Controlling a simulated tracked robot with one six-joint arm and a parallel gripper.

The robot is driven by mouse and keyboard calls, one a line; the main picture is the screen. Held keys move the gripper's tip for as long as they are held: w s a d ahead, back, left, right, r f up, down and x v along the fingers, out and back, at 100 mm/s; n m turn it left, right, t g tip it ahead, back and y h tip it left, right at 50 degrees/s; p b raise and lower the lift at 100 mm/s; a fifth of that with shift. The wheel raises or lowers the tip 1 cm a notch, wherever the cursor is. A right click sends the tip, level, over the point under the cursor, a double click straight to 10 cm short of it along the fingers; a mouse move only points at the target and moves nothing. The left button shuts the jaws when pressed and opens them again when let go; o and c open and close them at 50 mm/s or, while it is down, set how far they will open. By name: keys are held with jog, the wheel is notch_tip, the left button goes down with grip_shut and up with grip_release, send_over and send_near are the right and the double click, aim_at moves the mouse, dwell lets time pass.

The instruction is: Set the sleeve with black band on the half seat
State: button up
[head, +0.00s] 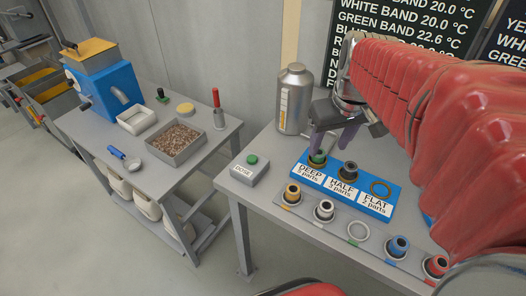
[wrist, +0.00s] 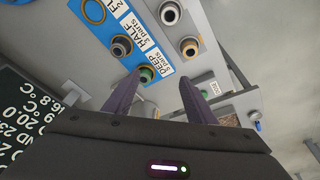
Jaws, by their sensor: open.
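The blue seat block (head: 394,200) lies on the right table, with seats labelled DEEP, HALF and FLAT. A green sleeve (head: 318,156) stands in the deep seat; it also shows in the wrist view (wrist: 147,75). The flat seat (head: 381,189) is an empty ring.
A front rack (head: 340,236) holds yellow (head: 292,195), white (head: 324,210), blue (head: 397,248) and red (head: 437,266) sleeves, plus an empty green-tagged place (head: 358,231). A metal bottle (head: 294,99) stands close behind my gripper. A green-button DOSE box (head: 250,170) sits at left.

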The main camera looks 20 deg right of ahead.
jog(key=s+a+t, duration=0.1)
jog(key=s+a, duration=0.3)
jog(key=a, duration=0.4)
jog(key=s+a+n+t, duration=0.1)
jog(key=s+a, duration=0.2)
jog(key=a, duration=0.4)
jog(key=shift+s+a+f+t+y, duration=0.3)
jog(key=shift+s+a+t+y, duration=0.05)
jog(key=shift+a+t+y, duration=0.05)
